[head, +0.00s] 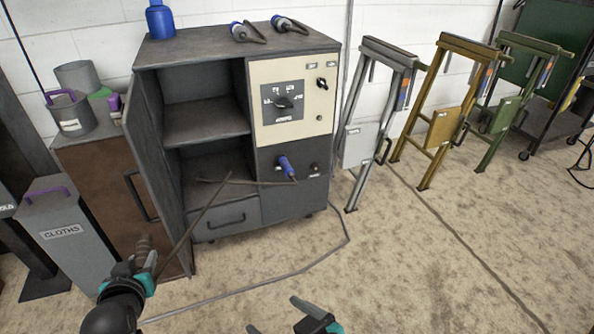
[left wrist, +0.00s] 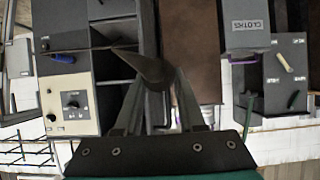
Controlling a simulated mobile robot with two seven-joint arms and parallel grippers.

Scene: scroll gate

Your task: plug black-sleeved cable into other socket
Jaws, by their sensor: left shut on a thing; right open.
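A blue plug (head: 287,166) sits at the dark lower panel of the grey cabinet, with a dark cable (head: 240,181) reaching left from it. A round dark socket-like fitting (head: 314,167) is just right of it. My left gripper (head: 148,262) is in front of the cabinet at lower left, shut on a dark, thin cable-like piece (head: 196,222) that slants up right toward the plug's cable. In the left wrist view the held dark piece (left wrist: 148,68) lies between the fingertips; whether it joins the plug is unclear. My right gripper (head: 312,318) is open and empty at the bottom edge.
The cabinet (head: 215,47) has an open door (head: 152,160) and an open shelf space. Two blue plugs (head: 240,31) lie on top. A grey cable (head: 290,272) crosses the floor. A CLOTHS bin (head: 70,235) stands left.

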